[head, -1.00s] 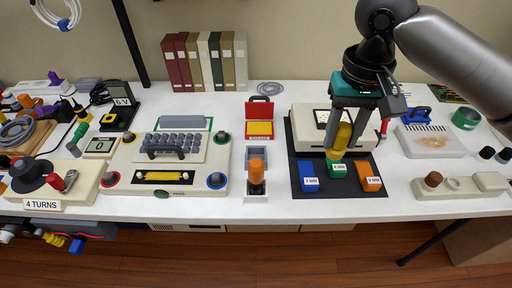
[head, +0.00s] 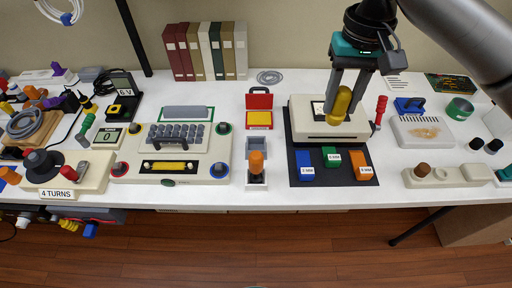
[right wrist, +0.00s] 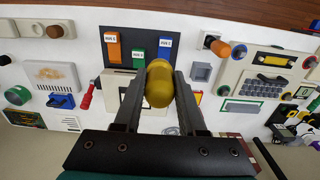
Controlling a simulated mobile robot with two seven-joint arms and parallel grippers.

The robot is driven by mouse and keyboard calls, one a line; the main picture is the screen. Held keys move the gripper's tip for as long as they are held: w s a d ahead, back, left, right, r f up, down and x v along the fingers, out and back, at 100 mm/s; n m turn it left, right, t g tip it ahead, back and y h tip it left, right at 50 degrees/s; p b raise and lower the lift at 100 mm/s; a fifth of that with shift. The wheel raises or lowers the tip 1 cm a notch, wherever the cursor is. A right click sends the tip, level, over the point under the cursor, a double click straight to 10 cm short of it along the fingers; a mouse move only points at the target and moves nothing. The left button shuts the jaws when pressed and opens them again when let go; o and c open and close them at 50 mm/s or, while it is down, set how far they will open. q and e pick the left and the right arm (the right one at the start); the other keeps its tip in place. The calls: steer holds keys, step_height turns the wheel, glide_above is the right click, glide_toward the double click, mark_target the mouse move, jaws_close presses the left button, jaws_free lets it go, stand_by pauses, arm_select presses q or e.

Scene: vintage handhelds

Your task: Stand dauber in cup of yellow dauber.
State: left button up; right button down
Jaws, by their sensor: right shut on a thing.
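The yellow dauber (head: 342,102) hangs in my right gripper (head: 341,112), above the cream box-shaped device at the centre right. In the right wrist view the rounded yellow body (right wrist: 159,84) sits between both fingers (right wrist: 161,98). Its lower end is not clear. A two-part holder (head: 257,186) stands left of the dark mat. An orange-topped dauber (head: 257,160) stands upright in its front part. The grey square cup (head: 252,147) behind it looks empty, and also shows in the right wrist view (right wrist: 201,72). My left gripper is out of view.
The cream device (head: 305,128) stands on a dark mat (head: 336,178) with blue (head: 304,160), green (head: 330,155) and orange (head: 360,160) labelled blocks. A red case (head: 259,120) is behind the holder. A keyboard machine (head: 170,175) is to the left. A red-handled tool (head: 380,108) is close right.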

steer(key=shift+w+a+m+p, duration=0.1)
steer(key=shift+a+m+p, duration=0.25)
steer(key=shift+p, duration=0.45)
steer(key=w+a+f+m+p, duration=0.1)
steer(key=w+a+f+m, duration=0.4)
steer(key=m, duration=0.9)
steer(key=w+a+f+m+p, duration=0.2)
steer(key=w+a+f+m, duration=0.3)
steer(key=a+f+m, duration=0.4)
steer(key=shift+w+a+f+m+p, duration=0.15)
steer(key=shift+a+f+m+p, duration=0.2)
steer(key=shift+f+m, duration=1.95)
steer(key=shift+r+m, duration=0.85)
steer(key=shift+r, duration=0.05)
steer(key=shift+f, duration=0.2)
